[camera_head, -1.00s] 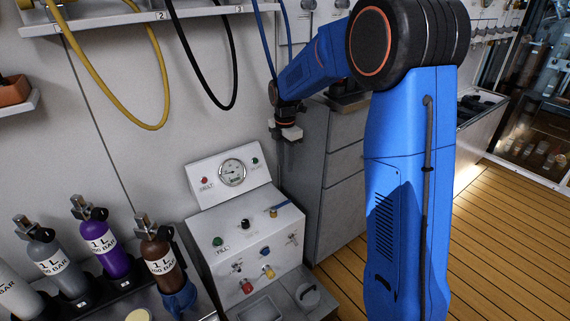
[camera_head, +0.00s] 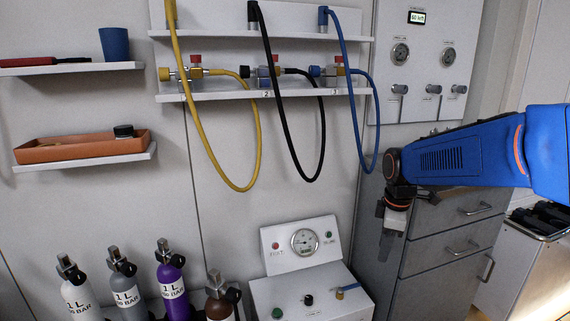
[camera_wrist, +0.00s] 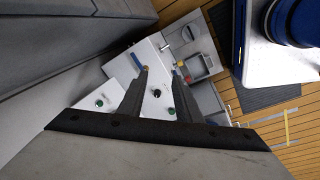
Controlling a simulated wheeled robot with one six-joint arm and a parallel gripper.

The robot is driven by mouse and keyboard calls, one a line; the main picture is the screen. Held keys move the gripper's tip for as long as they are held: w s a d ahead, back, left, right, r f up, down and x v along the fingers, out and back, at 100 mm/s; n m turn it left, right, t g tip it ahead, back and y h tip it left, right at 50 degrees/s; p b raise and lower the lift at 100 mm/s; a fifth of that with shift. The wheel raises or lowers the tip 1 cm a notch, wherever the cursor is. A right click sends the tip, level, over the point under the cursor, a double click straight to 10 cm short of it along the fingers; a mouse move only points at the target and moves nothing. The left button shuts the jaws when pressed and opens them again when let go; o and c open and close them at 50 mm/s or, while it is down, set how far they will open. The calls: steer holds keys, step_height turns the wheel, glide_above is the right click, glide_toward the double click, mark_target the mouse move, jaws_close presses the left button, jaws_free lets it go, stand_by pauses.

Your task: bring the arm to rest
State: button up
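My gripper (camera_head: 388,235) hangs pointing down at the end of my blue arm (camera_head: 450,155), in front of the grey drawer cabinet and right of the white fill panel (camera_head: 292,262). In the wrist view its two dark fingers (camera_wrist: 160,74) stand apart with nothing between them, so it is open and empty. The fill panel also shows beyond the fingers in the wrist view (camera_wrist: 122,68), with its knobs and a blue-handled valve. The gripper appears clear of the panel and the cabinet.
Yellow (camera_head: 207,130), black (camera_head: 283,120) and blue (camera_head: 350,110) hoses hang from the wall shelves. Several cylinders, including a purple one (camera_head: 173,285), stand at lower left. The grey cabinet (camera_head: 455,240) is behind my arm. Wooden floor (camera_wrist: 235,95) shows in the wrist view.

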steer(key=s+d+m+t, duration=0.1)
steer(key=s+m+t, duration=0.2)
steer(key=s+m, duration=1.1)
steer(key=s, duration=1.1)
steer(key=shift+s+d+f, duration=0.15)
steer(key=shift+s+d, duration=0.2)
stand_by(0.4)
steer(key=o, duration=0.3)
